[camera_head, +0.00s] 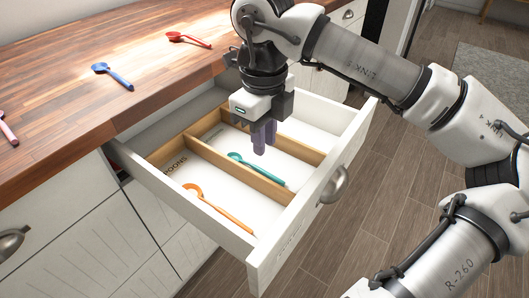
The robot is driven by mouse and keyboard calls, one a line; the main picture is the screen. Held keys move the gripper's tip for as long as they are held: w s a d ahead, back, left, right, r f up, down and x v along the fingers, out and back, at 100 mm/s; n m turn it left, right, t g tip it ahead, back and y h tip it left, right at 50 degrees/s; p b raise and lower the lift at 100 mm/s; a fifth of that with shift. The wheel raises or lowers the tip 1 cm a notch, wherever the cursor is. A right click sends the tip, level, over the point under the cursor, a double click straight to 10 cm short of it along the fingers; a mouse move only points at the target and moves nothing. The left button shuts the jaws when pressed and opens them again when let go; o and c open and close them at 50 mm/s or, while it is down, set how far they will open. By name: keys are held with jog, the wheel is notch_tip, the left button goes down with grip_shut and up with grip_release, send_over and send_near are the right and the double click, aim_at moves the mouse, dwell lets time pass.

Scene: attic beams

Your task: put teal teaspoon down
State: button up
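The teal teaspoon (259,170) lies in the middle compartment of the open drawer (262,246), between two wooden dividers. Its bowl points to the left and its handle runs toward the drawer front. My gripper (264,150) points down over the same compartment, its purple-grey fingertips just above the teaspoon in the picture. A strip of drawer floor shows between the fingertips and the spoon, and they appear apart. The fingers look close together, but this angle does not show whether they are open or shut.
An orange spoon (217,208) lies in the left compartment, which has "SPOONS" lettering. A blue spoon (112,75), a red spoon (187,39) and a pink utensil (7,128) lie on the wooden counter (60,95). The drawer front has a metal handle (334,184).

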notch_tip(320, 180, up, 5)
jog(key=shift+r, duration=0.1)
